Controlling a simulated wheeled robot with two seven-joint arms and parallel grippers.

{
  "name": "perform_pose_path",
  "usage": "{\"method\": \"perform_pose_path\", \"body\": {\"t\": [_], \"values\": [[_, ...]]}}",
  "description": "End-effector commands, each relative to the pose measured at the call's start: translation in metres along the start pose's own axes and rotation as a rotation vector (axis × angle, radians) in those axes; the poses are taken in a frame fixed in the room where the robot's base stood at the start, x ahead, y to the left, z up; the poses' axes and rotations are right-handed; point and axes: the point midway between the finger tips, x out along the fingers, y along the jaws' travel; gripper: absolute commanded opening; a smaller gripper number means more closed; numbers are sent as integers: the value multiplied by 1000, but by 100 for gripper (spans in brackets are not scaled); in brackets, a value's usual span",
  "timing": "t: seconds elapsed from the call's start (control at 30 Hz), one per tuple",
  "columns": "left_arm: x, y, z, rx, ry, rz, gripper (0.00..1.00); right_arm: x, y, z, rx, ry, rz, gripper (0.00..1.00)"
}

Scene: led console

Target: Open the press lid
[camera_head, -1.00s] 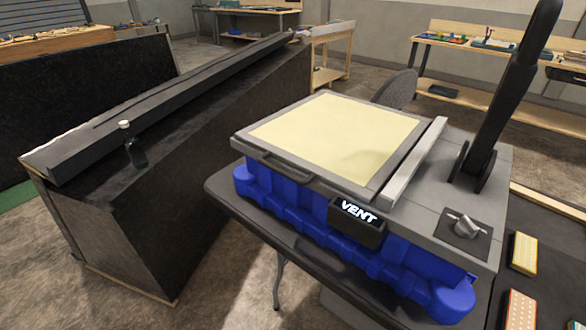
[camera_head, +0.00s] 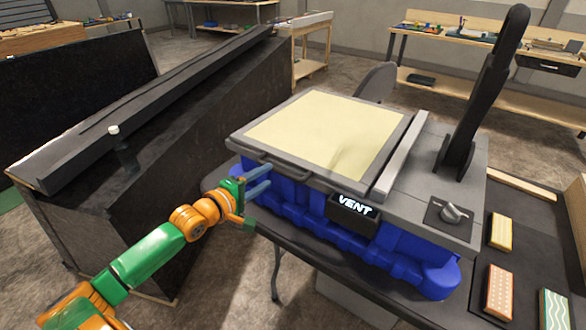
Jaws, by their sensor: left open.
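The press lid (camera_head: 318,136) is a flat grey frame with a cream panel. It lies flat on the blue-sided press body (camera_head: 403,264). A dark bar handle (camera_head: 285,171) runs along its front left edge. My left gripper (camera_head: 259,182) is open, just left of the handle and close to the press's left corner. Its two bluish fingers point right, toward the handle, and I cannot tell if they touch it. A black sign reading VENT (camera_head: 353,206) is on the press front. A grey knob (camera_head: 454,212) and an upright black lever (camera_head: 484,100) are on the right. My right gripper is not in view.
The press stands on a dark table (camera_head: 303,248). Several coloured blocks, among them a yellow one (camera_head: 501,232) and an orange one (camera_head: 498,291), lie at right.

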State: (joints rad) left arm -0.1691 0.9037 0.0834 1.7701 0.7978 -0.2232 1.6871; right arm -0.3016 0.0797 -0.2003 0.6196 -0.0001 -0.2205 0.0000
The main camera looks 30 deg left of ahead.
Motion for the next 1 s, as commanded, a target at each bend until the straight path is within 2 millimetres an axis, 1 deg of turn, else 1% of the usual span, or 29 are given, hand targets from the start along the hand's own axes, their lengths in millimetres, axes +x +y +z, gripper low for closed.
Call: {"method": "perform_pose_path", "body": {"t": [0.1, 0.2, 0.3, 0.4, 0.53, 0.8, 0.87, 0.9, 0.97, 1.0], "values": [[20, 0, -1, 3, 3, 4, 48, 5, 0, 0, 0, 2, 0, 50], [35, -1, -1, 2, 3, 3, 48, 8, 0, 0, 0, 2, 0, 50], [47, -2, -1, 2, 2, 1, 48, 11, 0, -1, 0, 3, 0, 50], [55, -2, -1, 4, 3, 0, 48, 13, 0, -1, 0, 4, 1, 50], [60, -2, -1, 5, 3, -1, 48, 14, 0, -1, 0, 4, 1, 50], [61, -2, -1, 5, 3, -2, 48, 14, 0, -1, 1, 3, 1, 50], [61, -2, -1, 5, 3, -3, 32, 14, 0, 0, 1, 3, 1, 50], [61, -2, -1, 6, 3, -3, 21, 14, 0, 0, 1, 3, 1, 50], [61, -2, -1, 6, 3, -3, 5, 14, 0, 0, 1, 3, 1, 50], [61, -2, -1, 6, 3, -3, 0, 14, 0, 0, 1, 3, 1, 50]]}}
